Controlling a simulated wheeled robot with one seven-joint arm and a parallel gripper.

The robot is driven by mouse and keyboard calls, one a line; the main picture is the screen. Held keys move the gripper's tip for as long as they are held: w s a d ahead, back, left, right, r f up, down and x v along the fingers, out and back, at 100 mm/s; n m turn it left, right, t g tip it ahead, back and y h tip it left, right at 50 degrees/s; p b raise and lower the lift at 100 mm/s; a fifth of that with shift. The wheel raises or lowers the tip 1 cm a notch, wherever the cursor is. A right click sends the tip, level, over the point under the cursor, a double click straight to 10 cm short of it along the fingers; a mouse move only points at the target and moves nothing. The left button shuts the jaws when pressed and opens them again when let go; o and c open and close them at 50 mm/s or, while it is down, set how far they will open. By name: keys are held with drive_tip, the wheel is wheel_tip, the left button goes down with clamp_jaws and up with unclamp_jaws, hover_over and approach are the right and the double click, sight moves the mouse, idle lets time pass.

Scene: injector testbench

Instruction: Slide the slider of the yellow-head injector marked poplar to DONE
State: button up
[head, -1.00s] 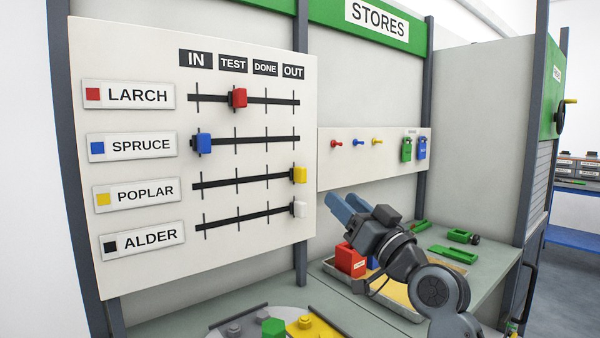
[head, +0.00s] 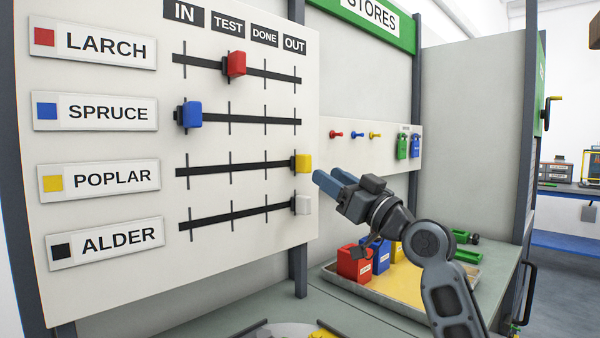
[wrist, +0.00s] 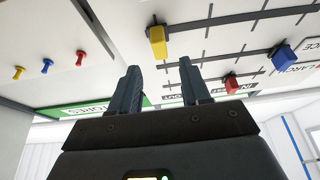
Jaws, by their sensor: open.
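The white slider board (head: 100,270) has rows marked LARCH, SPRUCE, POPLAR and ALDER under columns IN, TEST, DONE and OUT. The yellow slider (head: 303,163) is at the OUT end of the poplar row (head: 240,168), right of the DONE tick. It also shows in the wrist view (wrist: 158,42), beyond the fingers. The poplar label (head: 112,178) has a yellow square. My gripper (head: 330,182) is open and empty, just right of the yellow slider and apart from it. In the wrist view its two fingers (wrist: 165,85) stand apart with nothing between them.
A red slider (head: 235,64) is at TEST and a blue slider (head: 192,114) near IN. A white slider (head: 302,205) sits just below the yellow one, at OUT. A panel with small pegs (head: 355,135) is behind my gripper. A tray (head: 400,307) with coloured boxes stands below.

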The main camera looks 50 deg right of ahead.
sight(309, 162)
drive_tip(key=p+x, duration=0.3)
drive_tip(key=x, duration=0.3)
drive_tip(key=shift+w+d+r, duration=0.1)
drive_tip(key=shift+w+r, duration=0.2)
drive_tip(key=shift+r, duration=0.05)
drive_tip(key=shift+w+d, duration=0.1)
drive_tip(key=shift+w, duration=0.25)
clamp_jaws()
